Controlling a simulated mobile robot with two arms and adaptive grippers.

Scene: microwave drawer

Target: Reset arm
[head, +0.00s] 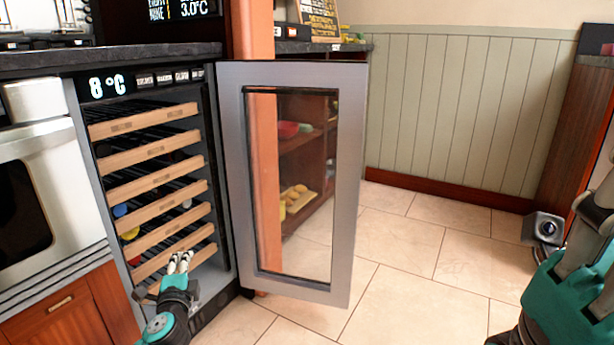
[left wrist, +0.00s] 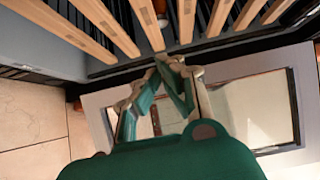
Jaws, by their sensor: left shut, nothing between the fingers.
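My left gripper (head: 180,262) is shut and empty in front of the lowest wooden racks of the open wine cooler (head: 222,200). In the left wrist view its fingertips (left wrist: 170,62) meet, just below the slatted rack fronts (left wrist: 145,22). I cannot tell whether they touch a rack. My right arm (head: 575,285) shows only in part at the right edge of the head view; its fingers do not show.
The glass cooler door (head: 348,190) stands wide open to the right of my left gripper, and it also shows in the left wrist view (left wrist: 290,115). A steel oven (head: 55,170) is at the left. Tiled floor (head: 430,270) is clear right of the door.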

